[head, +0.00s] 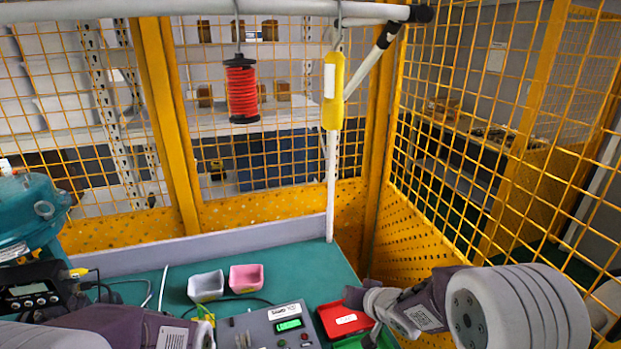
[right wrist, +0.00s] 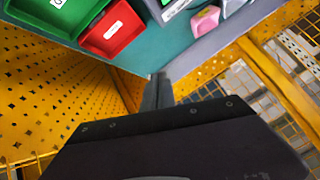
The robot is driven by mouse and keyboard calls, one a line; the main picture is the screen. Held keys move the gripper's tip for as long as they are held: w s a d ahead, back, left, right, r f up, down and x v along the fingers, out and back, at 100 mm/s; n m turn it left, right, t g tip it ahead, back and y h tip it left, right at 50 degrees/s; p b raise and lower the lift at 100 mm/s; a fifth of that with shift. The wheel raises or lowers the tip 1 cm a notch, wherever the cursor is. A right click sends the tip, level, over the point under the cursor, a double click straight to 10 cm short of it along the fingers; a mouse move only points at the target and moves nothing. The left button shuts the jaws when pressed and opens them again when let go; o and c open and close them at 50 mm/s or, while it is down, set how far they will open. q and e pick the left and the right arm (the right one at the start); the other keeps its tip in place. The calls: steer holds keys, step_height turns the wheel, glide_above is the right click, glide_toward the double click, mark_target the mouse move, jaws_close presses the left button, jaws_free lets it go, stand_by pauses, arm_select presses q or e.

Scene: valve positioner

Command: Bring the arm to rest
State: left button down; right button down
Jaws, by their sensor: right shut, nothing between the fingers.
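My right arm comes in from the lower right in the head view, its wrist (head: 380,303) over the right end of the green bench (head: 310,262), beside the red bin (head: 342,318). The fingers of my right gripper (right wrist: 157,90) show in the right wrist view, shut and empty. They are apart from the red bin (right wrist: 112,32) and the green bin (right wrist: 50,18). Part of my left arm crosses the bottom left of the head view. I cannot make out its gripper.
A grey device (head: 270,327) with a green display sits at the front. A grey bin (head: 205,287) and a pink bin (head: 246,278) stand behind it. A teal valve actuator (head: 30,210) is at left. A red coil (head: 241,88) and a yellow pendant (head: 333,90) hang above. Yellow mesh fencing (head: 480,130) encloses the right.

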steer(key=s+d+m+g+h, duration=0.1)
steer(key=s+d+h, duration=0.2)
steer(key=s+d, duration=0.3)
steer(key=s+d+f+n+g, duration=0.1)
steer(key=s+f+g, duration=0.1)
steer(key=s, duration=0.6)
steer(key=s+f+g, duration=0.3)
steer(key=s+g, duration=0.2)
steer(key=s, duration=0.3)
steer(key=shift+s+d+f+n+h, duration=0.25)
steer(key=shift+s+d+n+h, duration=0.05)
steer(key=shift+d+n, duration=0.1)
